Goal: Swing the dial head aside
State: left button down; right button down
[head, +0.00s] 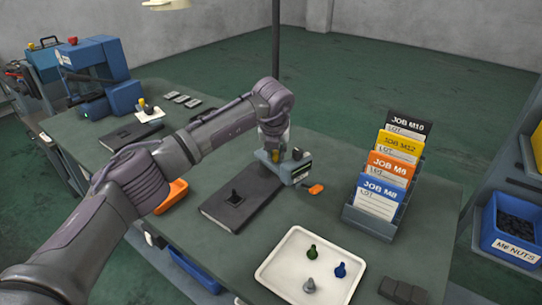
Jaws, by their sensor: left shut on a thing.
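My left arm reaches in from the left, and my left gripper (275,153) points down over the middle of the bench. It is shut at the dial head (292,170), a pale grey block with a dark green face. A small yellow part shows at the fingertips. The fingers and wrist hide part of the dial head, so the exact contact is hard to see. A flat black base (222,214) with a short black post lies just left of and below the dial head. An orange piece (316,189) shows to its right. My right gripper is not in view.
A card rack (371,222) with job cards stands to the right. A white tray (281,283) with several small coloured pieces lies in front. A blue machine (92,66) stands back left.

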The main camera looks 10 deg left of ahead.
pick_arm(q)
jog(key=shift+w+d+r, duration=0.1)
dwell(0.5)
jog(key=c, duration=1)
grip_release()
jog(key=v, duration=1.2)
